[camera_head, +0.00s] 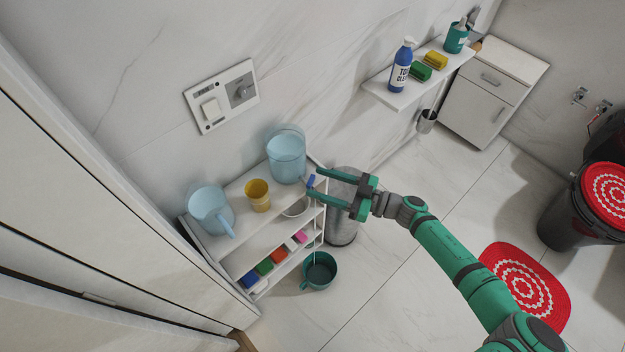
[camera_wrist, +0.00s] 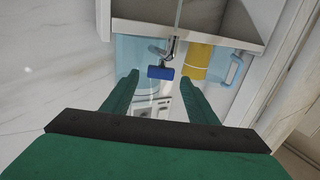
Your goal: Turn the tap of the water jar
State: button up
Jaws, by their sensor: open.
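The water jar (camera_head: 287,155) is a translucent light-blue container on the top of a white shelf rack, against the wall. Its tap has a blue handle (camera_head: 311,181) at the jar's front. My gripper (camera_head: 314,183) reaches the tap from the right, its fingers open. In the wrist view, the blue handle (camera_wrist: 160,72) shows between the two fingertips, a little beyond them, with gaps on both sides. The metal spout (camera_wrist: 170,46) is beside it. A thin pale line, like a water stream, runs from the spout. A teal bucket (camera_head: 318,271) stands on the floor below.
The rack (camera_head: 240,252) also carries a light-blue jug (camera_head: 211,210), a yellow cup (camera_head: 257,195) and several coloured small items. A metal bin (camera_head: 343,232) stands behind my gripper. A wall shelf (camera_head: 388,97) holds bottles and sponges.

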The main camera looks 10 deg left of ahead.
jog(key=d, duration=0.7)
jog(key=shift+s+d, duration=0.15)
jog(key=shift+s, duration=0.3)
